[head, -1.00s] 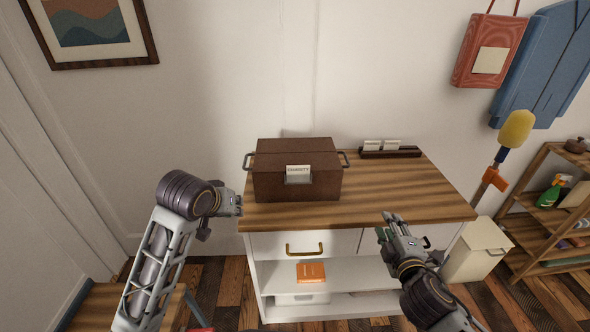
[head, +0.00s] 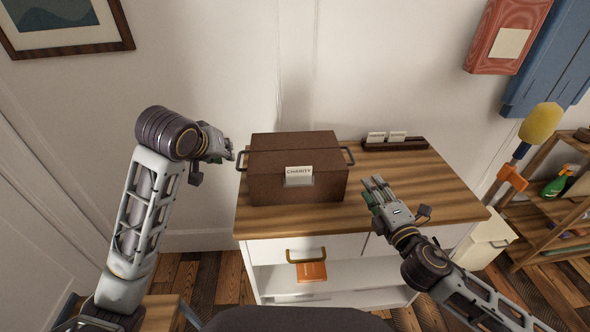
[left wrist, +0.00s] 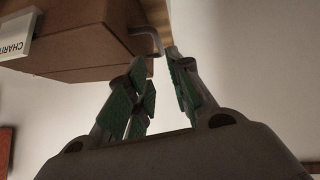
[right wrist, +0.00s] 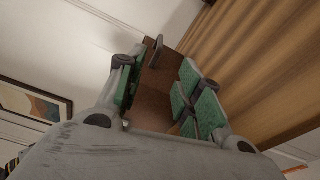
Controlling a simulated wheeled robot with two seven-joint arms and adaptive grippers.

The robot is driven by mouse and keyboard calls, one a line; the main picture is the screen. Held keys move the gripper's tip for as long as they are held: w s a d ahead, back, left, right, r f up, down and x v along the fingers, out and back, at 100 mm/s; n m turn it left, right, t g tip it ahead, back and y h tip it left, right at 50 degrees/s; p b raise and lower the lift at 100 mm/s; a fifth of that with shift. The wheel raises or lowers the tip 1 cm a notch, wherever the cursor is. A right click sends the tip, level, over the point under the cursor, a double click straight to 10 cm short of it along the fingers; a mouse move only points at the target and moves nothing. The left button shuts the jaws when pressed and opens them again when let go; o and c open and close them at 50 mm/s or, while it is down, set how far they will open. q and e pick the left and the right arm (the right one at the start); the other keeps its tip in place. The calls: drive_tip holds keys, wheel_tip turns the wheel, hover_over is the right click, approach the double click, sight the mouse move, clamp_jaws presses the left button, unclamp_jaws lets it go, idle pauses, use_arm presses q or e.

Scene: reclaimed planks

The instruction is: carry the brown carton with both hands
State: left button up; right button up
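The brown carton (head: 262,185) stands on the wooden cabinet top, with a white "CHARITY" label (head: 299,172) on its front and a metal handle on each side. My left gripper (head: 231,150) is just left of the left handle (head: 241,161); in the left wrist view that handle (left wrist: 150,38) shows near the tips of the open left gripper (left wrist: 160,65), not clasped. My right gripper (head: 370,183) is to the right of the carton, apart from the right handle (head: 349,156). In the right wrist view the right gripper (right wrist: 165,72) is open, with the carton (right wrist: 158,88) and a handle (right wrist: 156,50) beyond its fingers.
The cabinet top (head: 430,195) is clear to the right of the carton. A dark card holder (head: 395,145) stands at its back. A drawer handle (head: 305,256) sticks out in front. A shelf rack (head: 545,235) and a yellow duster (head: 541,123) are at the right.

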sight(238, 158)
use_arm(q)
drive_tip(key=shift+w+f, duration=0.1)
drive_tip(key=shift+f, duration=0.05)
use_arm(e)
drive_tip(key=shift+w, duration=0.2)
